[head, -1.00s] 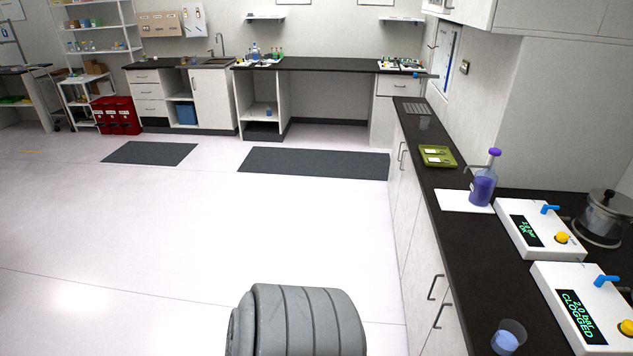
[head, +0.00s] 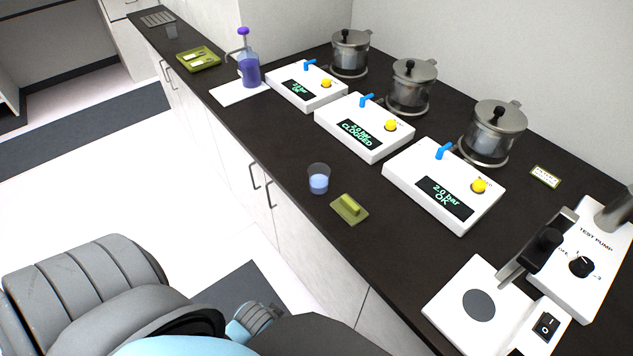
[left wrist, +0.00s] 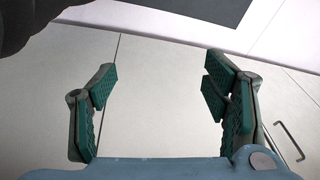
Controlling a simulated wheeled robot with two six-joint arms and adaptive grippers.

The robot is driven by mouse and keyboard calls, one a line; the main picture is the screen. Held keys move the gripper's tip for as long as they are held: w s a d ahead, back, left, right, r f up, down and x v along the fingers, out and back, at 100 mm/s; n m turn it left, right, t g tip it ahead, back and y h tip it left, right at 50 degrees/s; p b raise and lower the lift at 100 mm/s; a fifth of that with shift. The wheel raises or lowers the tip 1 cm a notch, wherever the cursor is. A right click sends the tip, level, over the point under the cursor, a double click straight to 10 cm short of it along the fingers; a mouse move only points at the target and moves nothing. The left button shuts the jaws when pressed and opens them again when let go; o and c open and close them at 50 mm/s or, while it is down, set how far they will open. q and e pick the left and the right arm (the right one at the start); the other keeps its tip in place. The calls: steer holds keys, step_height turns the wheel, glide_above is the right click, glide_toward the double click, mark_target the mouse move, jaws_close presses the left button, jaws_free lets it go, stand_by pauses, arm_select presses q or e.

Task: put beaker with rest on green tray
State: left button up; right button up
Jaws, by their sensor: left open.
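A small clear beaker (head: 319,179) with blue liquid stands upright on the dark counter, near its front edge. The green tray (head: 213,64) lies further back along the counter, to the upper left in the head view, with small pale items in it. My left gripper (left wrist: 160,90) is open and empty in the left wrist view, with pale cabinet fronts behind its green finger pads. Neither the beaker nor the tray shows in that view. In the head view parts of my arm fill the lower left, below and left of the beaker. My right gripper is not in view.
White pressure units (head: 363,127) and metal pots (head: 411,86) line the counter. A purple bottle (head: 250,71) stands on a white mat near the tray. A test pump (head: 583,262) is at right.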

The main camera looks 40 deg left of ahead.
arm_select(q)
steer(key=w+r+p, duration=0.1)
steer(key=w+r, duration=0.4)
steer(key=r, duration=0.8)
step_height(320, 180, up, 20)
steer(key=n+g+b, duration=0.2)
steer(key=n, duration=1.3)
glide_above(319, 175)
steer(key=s+d, duration=0.3)
steer(key=shift+y, duration=0.5)
steer(key=f, duration=0.3)
steer(key=a+f, duration=0.1)
steer(key=f, duration=0.3)
steer(key=w+f+b, duration=0.1)
steer(key=f, duration=0.3)
steer(key=shift+a+f, duration=0.2)
steer(key=shift+a, duration=0.1)
steer(key=c, duration=1.4)
